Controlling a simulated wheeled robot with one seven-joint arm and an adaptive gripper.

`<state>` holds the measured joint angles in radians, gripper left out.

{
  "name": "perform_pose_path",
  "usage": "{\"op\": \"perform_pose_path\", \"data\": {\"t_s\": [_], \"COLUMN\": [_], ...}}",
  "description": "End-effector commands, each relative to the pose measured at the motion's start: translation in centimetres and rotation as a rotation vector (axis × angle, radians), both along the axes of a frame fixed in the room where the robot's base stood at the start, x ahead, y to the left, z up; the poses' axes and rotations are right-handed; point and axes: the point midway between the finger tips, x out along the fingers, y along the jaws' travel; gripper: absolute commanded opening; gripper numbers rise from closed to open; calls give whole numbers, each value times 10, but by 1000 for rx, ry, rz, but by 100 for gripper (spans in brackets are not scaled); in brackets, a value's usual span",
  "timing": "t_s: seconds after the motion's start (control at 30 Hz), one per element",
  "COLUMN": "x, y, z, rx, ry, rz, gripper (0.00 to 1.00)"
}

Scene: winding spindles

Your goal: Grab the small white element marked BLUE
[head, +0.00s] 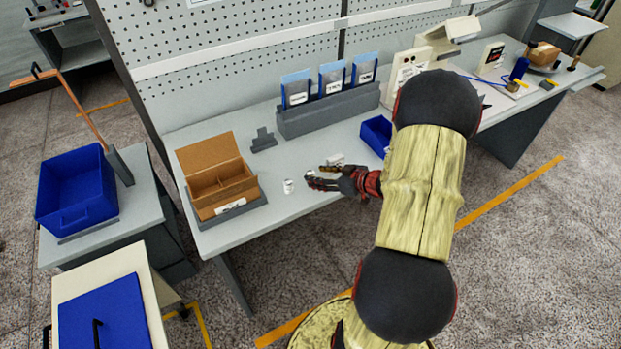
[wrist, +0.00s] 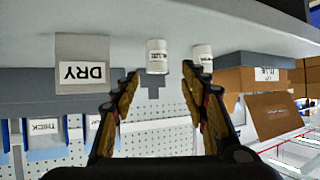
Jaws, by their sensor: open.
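Two small white cylindrical elements stand on the tabletop, which shows upside down in the wrist view. One white element (wrist: 157,57) is between and beyond my open fingertips, with a dark label too small to read. The other white element (wrist: 204,55) is just right of it, partly hidden by the right finger. In the head view a white element (head: 289,186) stands left of my gripper. My gripper (head: 322,179) is open and low over the table, pointing left; its fingers also show in the wrist view (wrist: 161,82). Nothing is held.
A grey block marked DRY (wrist: 83,88) is left of the fingers in the wrist view. A cardboard box (head: 215,185) sits at the table's left end. A grey rack (head: 328,109) with blue packets stands behind. A blue bin (head: 376,134) is right of my gripper.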

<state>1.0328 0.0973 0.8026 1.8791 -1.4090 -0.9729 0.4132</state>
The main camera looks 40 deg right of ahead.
Motion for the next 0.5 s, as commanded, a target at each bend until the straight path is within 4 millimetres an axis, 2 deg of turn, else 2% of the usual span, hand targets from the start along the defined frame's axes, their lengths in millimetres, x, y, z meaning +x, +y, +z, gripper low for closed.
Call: {"op": "perform_pose_path", "data": {"t_s": [0.3, 0.5], "x": [31, 43], "y": [1, 2], "z": [-24, -28], "rx": [-3, -2], "ry": [0, 0], "rz": [1, -2], "gripper": [44, 44]}}
